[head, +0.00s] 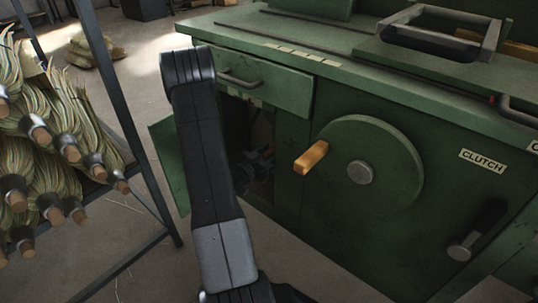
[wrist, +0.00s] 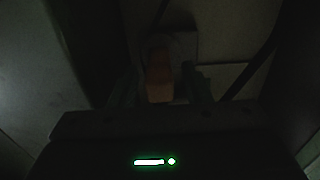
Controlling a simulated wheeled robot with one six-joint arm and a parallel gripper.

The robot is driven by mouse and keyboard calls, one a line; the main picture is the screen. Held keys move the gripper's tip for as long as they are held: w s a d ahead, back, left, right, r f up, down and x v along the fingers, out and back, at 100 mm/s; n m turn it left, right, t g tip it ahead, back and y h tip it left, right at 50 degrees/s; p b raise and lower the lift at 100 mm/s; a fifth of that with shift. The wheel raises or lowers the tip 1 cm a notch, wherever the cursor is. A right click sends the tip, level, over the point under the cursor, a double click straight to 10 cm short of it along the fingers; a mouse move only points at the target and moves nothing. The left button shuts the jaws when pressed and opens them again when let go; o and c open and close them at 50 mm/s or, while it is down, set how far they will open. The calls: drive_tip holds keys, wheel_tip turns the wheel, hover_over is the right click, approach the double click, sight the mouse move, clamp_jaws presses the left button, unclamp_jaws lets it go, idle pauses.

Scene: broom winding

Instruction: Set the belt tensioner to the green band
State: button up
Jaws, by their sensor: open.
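The wrist view is very dark. An orange-brown knob or handle (wrist: 159,78), possibly the tensioner's, stands in front of a pale round part. My gripper (wrist: 160,88) is open, with one dim finger on each side of the knob. I cannot tell whether either finger touches it. No green band or scale can be made out. In the head view, the open compartment (head: 262,132) of the green machine is dark, and my arm covers its left part. Small grey and reddish parts show low inside it; I cannot tell what they are.
The compartment door (head: 170,165) hangs open at left. A drawer (head: 262,82) is above the opening. A handwheel (head: 385,165) with a wooden grip and a clutch lever (head: 478,230) are to the right. A rack of brooms (head: 50,150) stands at left.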

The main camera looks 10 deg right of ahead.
clamp_jaws()
drive_tip(key=w+a, duration=0.2)
drive_tip(key=w, duration=0.1)
drive_tip(key=shift+a, duration=0.15)
idle(0.3)
unclamp_jaws()
drive_tip(key=p+v, duration=0.3)
drive_tip(key=v, duration=1.1)
